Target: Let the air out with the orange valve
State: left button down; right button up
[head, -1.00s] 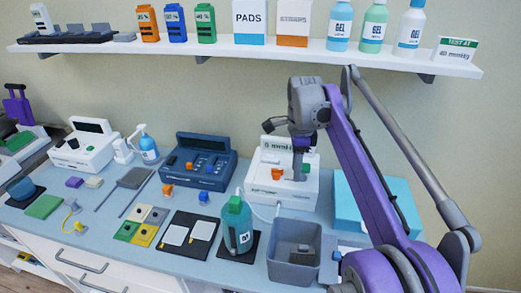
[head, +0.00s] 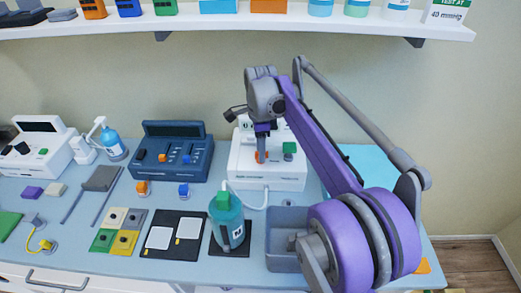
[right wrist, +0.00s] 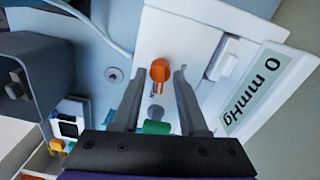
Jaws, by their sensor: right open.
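The orange valve (head: 260,157) is on the front of a white machine (head: 267,178) at the back of the bench. In the right wrist view the valve (right wrist: 160,70) shows between the tips of my open right gripper (right wrist: 160,78), with a gap on each side. In the head view my right gripper (head: 262,147) comes down over the valve and partly hides it. The machine's display (right wrist: 252,97) reads 0 mmHg in the right wrist view. A green knob (head: 290,148) is right of the valve. My left gripper is out of view.
A blue device (head: 173,150) stands left of the machine. In front are a teal bottle (head: 226,225) on a black mat and a grey bin (head: 284,262). A pale hose (head: 256,207) runs along the bench. A shelf (head: 230,22) spans the wall above.

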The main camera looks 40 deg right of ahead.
jog(key=shift+f, duration=0.15)
grip_shut()
jog(key=shift+n, duration=0.3)
jog(key=n+p, duration=0.1)
jog(key=n, duration=0.1)
jog(key=shift+n, duration=0.4)
jog(key=n+p, duration=0.1)
jog(key=n, duration=0.3)
jog(key=shift+n, duration=0.3)
jog(key=n, duration=0.4)
jog(key=shift+p, duration=0.4)
jog(key=shift+n, duration=2.1)
